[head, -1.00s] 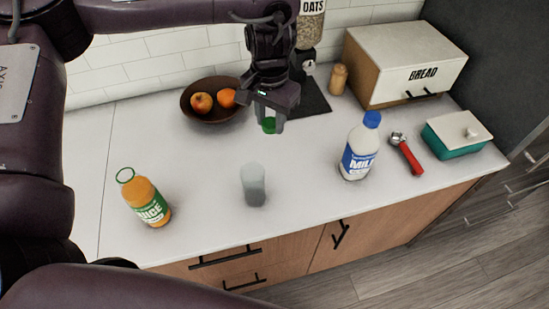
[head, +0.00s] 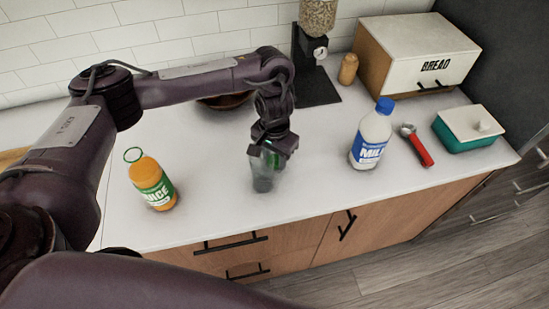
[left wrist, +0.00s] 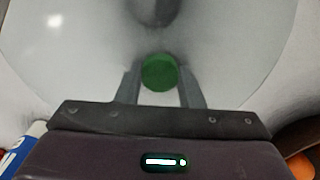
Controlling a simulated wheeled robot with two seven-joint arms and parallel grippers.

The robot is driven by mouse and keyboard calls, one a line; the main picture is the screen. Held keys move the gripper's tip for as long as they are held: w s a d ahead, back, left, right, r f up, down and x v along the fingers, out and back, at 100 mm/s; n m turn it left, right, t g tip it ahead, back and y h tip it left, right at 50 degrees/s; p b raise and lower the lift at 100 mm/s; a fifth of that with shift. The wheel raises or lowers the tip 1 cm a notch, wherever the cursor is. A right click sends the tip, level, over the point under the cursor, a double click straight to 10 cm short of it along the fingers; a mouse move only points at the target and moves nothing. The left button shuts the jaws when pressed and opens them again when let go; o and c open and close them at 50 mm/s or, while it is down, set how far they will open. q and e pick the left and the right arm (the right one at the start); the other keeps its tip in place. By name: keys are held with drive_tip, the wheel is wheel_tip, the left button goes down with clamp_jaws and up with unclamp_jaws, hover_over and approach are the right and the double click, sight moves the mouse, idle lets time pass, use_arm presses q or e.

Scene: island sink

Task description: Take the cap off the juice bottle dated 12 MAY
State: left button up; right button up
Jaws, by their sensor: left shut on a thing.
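The juice bottle (head: 152,184), with orange juice and a green label, stands upright at the left of the counter. A green ring shows around its open-looking top. No date on it can be read. My left gripper (head: 268,158) is well to the right of the bottle, right at the grey translucent tumbler (head: 263,182), overlapping its upper part. It is shut on a round green cap (left wrist: 159,72), seen between the two fingers in the left wrist view. I cannot tell whether the cap is inside the tumbler or above it. My right gripper is not in view.
A milk bottle (head: 372,135) with a blue cap stands right of the tumbler. Beyond it are a red-handled tool (head: 418,148), a teal butter dish (head: 466,132) and the bread box (head: 415,60). A brown bowl (head: 224,102) is partly behind my arm.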

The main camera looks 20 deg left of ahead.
use_arm(q)
drive_tip(key=shift+w+f, duration=0.1)
drive_tip(key=shift+f, duration=0.15)
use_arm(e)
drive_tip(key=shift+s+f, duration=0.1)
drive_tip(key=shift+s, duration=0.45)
use_arm(q)
drive_tip(key=shift+f, duration=0.1)
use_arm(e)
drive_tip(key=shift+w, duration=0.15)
use_arm(q)
drive_tip(key=o, duration=0.8)
drive_tip(key=shift+o, duration=1.4)
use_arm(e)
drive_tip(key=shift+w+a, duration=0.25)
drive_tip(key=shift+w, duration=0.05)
use_arm(q)
wheel_tip(320, 180, up, 12)
drive_tip(key=p, duration=0.1)
drive_tip(key=shift+r+p, duration=0.2)
drive_tip(key=shift+p, duration=0.15)
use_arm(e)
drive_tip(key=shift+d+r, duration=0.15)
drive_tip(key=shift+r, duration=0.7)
